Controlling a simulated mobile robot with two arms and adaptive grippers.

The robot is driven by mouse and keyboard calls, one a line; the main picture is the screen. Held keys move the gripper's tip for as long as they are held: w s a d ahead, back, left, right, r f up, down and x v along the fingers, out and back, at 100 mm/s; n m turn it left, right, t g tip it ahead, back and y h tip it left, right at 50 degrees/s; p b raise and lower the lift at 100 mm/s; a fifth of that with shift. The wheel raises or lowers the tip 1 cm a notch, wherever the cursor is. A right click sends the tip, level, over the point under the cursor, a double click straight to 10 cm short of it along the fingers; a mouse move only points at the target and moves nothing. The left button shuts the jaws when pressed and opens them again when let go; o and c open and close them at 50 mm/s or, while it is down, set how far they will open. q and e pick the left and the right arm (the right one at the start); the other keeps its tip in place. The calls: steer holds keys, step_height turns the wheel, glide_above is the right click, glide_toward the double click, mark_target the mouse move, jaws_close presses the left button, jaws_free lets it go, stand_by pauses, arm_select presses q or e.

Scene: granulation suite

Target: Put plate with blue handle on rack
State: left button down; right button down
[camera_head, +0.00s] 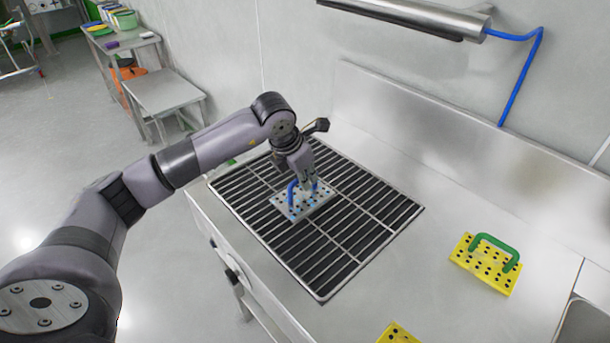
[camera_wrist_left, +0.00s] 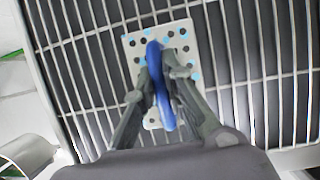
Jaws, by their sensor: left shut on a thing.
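The grey perforated plate (camera_head: 293,209) with the blue handle is at the rack (camera_head: 335,283), over its bars near the middle. I cannot tell whether it touches the bars or is slightly above them. My left gripper (camera_head: 307,186) comes down on the plate from above and is shut on the blue handle. In the left wrist view the two fingers (camera_wrist_left: 164,92) close on either side of the blue handle (camera_wrist_left: 165,115), and the plate (camera_wrist_left: 186,32) lies flat below with light blue marks around some holes. The right gripper is not in view.
A yellow perforated plate (camera_head: 470,267) with a green handle lies on the steel counter (camera_head: 430,225) right of the rack. Part of another yellow plate (camera_head: 397,335) shows at the bottom edge. A steel bar (camera_head: 415,18) and blue hose (camera_head: 523,80) are on the wall.

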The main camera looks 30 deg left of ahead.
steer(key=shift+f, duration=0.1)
arm_select(q)
steer(key=c, duration=2.1)
jaws_free()
steer(key=shift+f, duration=0.1)
steer(key=o, duration=0.4)
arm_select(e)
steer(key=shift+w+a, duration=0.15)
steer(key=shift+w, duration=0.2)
